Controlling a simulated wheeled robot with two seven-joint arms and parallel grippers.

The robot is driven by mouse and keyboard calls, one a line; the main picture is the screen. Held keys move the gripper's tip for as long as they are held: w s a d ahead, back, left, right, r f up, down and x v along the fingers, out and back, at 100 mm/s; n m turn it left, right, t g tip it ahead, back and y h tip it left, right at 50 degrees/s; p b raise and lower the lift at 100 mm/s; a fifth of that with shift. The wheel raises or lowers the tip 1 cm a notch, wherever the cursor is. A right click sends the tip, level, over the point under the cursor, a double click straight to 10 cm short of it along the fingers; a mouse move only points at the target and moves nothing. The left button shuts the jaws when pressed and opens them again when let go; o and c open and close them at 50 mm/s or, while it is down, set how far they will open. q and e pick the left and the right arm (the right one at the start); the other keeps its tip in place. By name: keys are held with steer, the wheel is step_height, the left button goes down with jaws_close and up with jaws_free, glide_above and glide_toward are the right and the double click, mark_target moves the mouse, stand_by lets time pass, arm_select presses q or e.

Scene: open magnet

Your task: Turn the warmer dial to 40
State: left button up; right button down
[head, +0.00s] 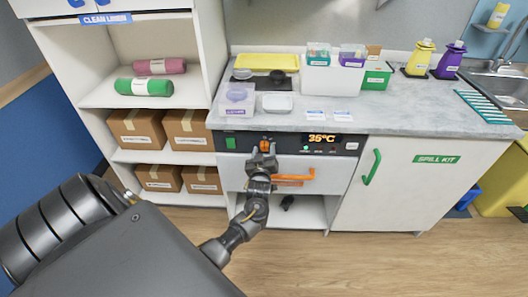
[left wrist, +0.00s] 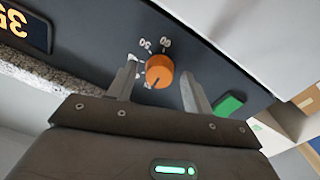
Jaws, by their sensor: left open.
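The warmer's orange dial (left wrist: 160,70) sits on the dark control panel, with number marks around it, 60 among them. A dark pointer line on it points toward the lower side in the left wrist view. My left gripper (left wrist: 158,76) is open, with one finger on each side of the dial. I cannot tell whether the fingers touch it. The warmer's display (head: 323,140) reads 35°C. My right gripper is not in view.
A green switch (left wrist: 229,104) is close beside one finger. Below the panel is a drawer with an orange handle (head: 294,178). The cabinet to the right has a green handle (head: 371,167). Bins and trays stand on the counter (head: 420,115) above. The floor in front is clear.

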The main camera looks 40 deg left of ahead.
arm_select(q)
steer(key=c, duration=1)
steer(key=shift+r+m+p, duration=0.15)
steer(key=shift+m+p, duration=0.7)
steer(key=shift+m, duration=0.15)
steer(key=shift+m+p, duration=0.5)
steer(key=shift+m, duration=0.3)
steer(key=m+p, duration=0.1)
steer(key=m, duration=0.1)
steer(key=shift+m+p, duration=0.65)
steer(key=shift+m, duration=0.45)
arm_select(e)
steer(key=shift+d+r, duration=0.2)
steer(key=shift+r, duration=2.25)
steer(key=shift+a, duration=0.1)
arm_select(q)
steer(key=o, duration=1)
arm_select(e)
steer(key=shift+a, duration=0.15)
arm_select(q)
steer(key=shift+s, duration=0.1)
